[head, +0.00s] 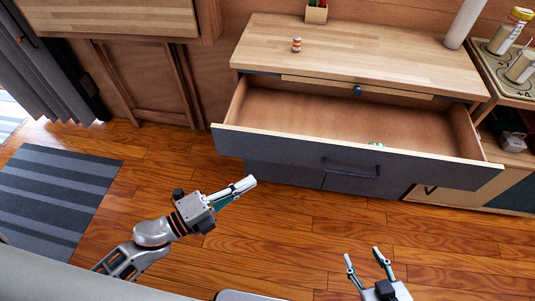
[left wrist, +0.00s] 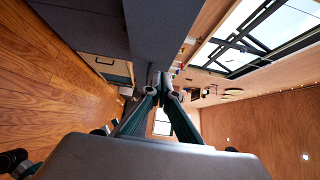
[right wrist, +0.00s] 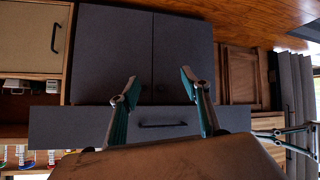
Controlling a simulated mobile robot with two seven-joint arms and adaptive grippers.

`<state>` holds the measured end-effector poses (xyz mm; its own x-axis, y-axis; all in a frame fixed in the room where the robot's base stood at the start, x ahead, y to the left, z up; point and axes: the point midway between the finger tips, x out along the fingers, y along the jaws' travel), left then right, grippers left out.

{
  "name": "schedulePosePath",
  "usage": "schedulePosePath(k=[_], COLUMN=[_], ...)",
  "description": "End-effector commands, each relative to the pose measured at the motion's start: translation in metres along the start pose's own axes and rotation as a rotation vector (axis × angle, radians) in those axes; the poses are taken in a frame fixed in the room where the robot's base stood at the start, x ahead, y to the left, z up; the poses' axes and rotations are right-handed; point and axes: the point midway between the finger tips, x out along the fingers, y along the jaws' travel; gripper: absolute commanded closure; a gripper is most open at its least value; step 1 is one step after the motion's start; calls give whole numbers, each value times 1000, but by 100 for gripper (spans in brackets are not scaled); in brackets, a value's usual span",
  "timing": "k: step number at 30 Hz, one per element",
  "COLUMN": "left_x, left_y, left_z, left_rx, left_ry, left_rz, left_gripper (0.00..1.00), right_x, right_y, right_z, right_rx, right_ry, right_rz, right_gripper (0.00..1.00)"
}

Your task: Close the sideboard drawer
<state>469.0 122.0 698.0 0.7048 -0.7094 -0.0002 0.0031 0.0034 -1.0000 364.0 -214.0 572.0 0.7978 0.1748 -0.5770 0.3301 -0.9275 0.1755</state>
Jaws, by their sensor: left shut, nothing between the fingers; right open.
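The sideboard (head: 390,55) has a pale wooden top and a dark grey front. Its wide top drawer (head: 300,152) is pulled well out, showing a wooden inside with a small green and white item (head: 376,144) near the front. The drawer's dark handle (head: 351,170) is on the grey front. My left gripper (head: 250,182) is shut and empty, in front of the drawer's left part and apart from it. My right gripper (head: 362,252) is open and empty, in front of the handle and lower in the picture. The right wrist view shows the drawer front (right wrist: 80,127) beyond the open fingers.
A small striped can (head: 297,45) and a box (head: 316,14) stand on the sideboard top. A shelf unit (head: 515,95) with jars adjoins on the right. A striped rug (head: 55,205) lies at left. The wooden floor before the drawer is clear.

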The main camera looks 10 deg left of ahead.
Motion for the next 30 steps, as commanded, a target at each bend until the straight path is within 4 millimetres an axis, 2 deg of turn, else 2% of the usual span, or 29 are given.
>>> schedulePosePath(k=[14, 15, 22, 30], left_x=[90, 96, 113, 117], left_y=[-2, -2, 0, 0], left_z=[1, 6, 25, 30], left_rx=[-2, -1, -4, -5], left_ry=[-2, -3, -3, -3], left_rz=[-4, -3, 0, 1], left_gripper=[100, 100, 100, 100], right_x=[-6, -5, -4, 0], right_y=[-5, -5, -6, -2], right_z=[9, 10, 10, 3], right_rx=[11, 13, 14, 8], right_ry=[-21, -22, -21, -6], right_rz=[-4, -4, -4, 0], right_gripper=[53, 53, 53, 53])
